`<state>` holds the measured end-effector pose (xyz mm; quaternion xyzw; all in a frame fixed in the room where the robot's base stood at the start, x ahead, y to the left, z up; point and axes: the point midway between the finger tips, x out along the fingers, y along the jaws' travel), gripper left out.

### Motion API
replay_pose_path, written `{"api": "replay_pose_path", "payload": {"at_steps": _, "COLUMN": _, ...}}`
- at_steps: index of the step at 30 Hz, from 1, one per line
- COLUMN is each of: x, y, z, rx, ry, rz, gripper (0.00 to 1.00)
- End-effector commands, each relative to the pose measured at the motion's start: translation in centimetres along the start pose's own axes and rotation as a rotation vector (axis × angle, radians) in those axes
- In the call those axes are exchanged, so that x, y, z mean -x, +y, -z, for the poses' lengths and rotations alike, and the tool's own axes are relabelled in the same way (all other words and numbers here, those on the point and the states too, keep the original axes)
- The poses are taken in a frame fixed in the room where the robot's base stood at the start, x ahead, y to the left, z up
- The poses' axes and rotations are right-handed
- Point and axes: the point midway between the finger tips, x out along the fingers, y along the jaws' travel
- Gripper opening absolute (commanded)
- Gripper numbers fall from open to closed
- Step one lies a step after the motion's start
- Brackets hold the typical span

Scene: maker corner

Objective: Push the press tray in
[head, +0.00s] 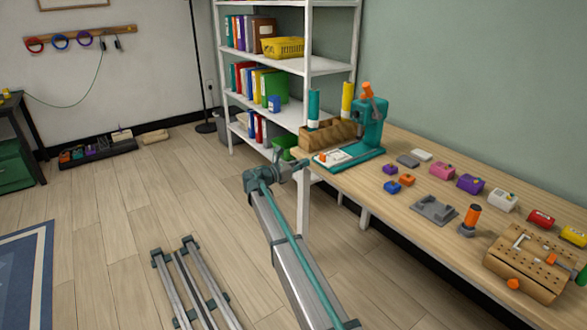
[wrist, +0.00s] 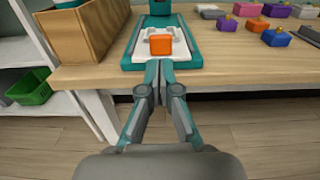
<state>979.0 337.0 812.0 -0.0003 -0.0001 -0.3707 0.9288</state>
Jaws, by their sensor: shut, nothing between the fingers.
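The teal press (head: 371,122) stands at the left end of the workbench, with an orange knob on top. Its white tray (head: 334,158) lies on the teal base at the front; in the wrist view the tray (wrist: 143,49) carries an orange block (wrist: 160,45). My gripper (head: 306,151) is at the bench's left edge beside the press base. In the wrist view my gripper (wrist: 159,64) has its fingers together and empty, pointing at the tray's front side. Whether the tips touch the tray cannot be told.
A wooden box (wrist: 88,32) stands close left of the press. A white shelf (head: 305,66) is behind it. Small coloured blocks (head: 470,183) and a grey fixture (head: 434,209) lie to the right on the bench. The floor in front is mostly free.

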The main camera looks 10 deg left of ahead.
Motion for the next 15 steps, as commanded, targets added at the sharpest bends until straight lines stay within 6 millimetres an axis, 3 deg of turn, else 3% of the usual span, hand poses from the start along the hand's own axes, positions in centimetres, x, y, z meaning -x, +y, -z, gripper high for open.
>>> {"api": "replay_pose_path", "payload": {"at_steps": 6, "x": -3.9, "y": 0.1, "z": 0.0, "rx": 0.000, "ry": 0.000, "rz": 0.001, "gripper": 0.00}}
{"api": "replay_pose_path", "payload": {"at_steps": 15, "x": -6.0, "y": 0.0, "z": 0.0, "rx": 0.000, "ry": 0.000, "rz": 0.000, "gripper": 0.00}}
